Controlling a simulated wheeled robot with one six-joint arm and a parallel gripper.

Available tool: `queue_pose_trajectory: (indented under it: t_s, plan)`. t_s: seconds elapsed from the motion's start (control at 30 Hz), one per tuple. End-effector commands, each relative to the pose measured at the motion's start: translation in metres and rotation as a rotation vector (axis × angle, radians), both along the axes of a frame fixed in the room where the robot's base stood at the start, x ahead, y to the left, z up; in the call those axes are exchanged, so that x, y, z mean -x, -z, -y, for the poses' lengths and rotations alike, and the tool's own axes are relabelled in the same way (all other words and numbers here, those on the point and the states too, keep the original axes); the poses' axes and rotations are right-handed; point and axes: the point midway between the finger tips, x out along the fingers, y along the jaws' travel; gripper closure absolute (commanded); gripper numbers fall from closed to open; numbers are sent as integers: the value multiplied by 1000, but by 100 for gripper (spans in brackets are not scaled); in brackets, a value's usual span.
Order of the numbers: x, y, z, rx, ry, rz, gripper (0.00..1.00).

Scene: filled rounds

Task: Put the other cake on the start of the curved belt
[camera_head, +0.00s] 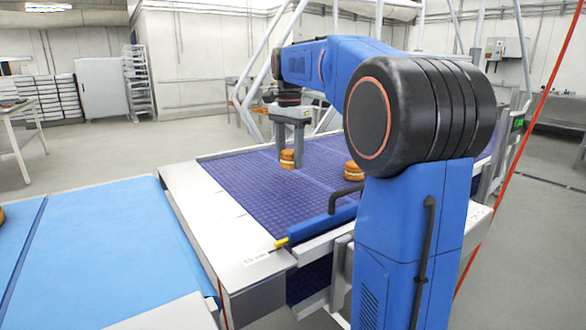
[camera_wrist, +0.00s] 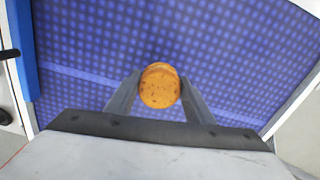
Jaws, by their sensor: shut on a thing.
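My gripper (camera_head: 287,150) is shut on a round filled cake (camera_head: 287,158), golden with a pale filling layer. In the wrist view the same cake (camera_wrist: 160,87) sits between the two fingertips, seen from above. The gripper is over the blue-purple gridded belt (camera_head: 262,195); I cannot tell whether the cake touches the belt. Another filled cake (camera_head: 353,170) lies on this belt to the right, partly hidden behind my arm.
A light-blue flat belt (camera_head: 105,245) lies to the left, with a cake (camera_head: 2,216) cut off at the picture's left edge. A pale metal plate (camera_head: 205,222) lies between the belts. A blue side rail with a dark handle (camera_head: 345,193) edges the gridded belt's near side.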

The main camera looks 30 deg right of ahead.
Motion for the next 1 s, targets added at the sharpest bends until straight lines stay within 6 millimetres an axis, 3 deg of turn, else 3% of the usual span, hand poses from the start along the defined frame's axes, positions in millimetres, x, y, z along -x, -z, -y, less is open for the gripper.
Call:
queue_pose_trajectory:
  t_s: [0.33, 0.73, 0.8, 0.83, 1.0]
  plan:
    - [0, 38, 0, 0, 1, -1, 62]
    - [0, 43, 0, 0, 1, 0, 62]
    - [0, 43, 0, 0, 1, 0, 38]
    - [0, 43, 0, 0, 1, 0, 34]
    - [0, 43, 0, 0, 1, 0, 34]
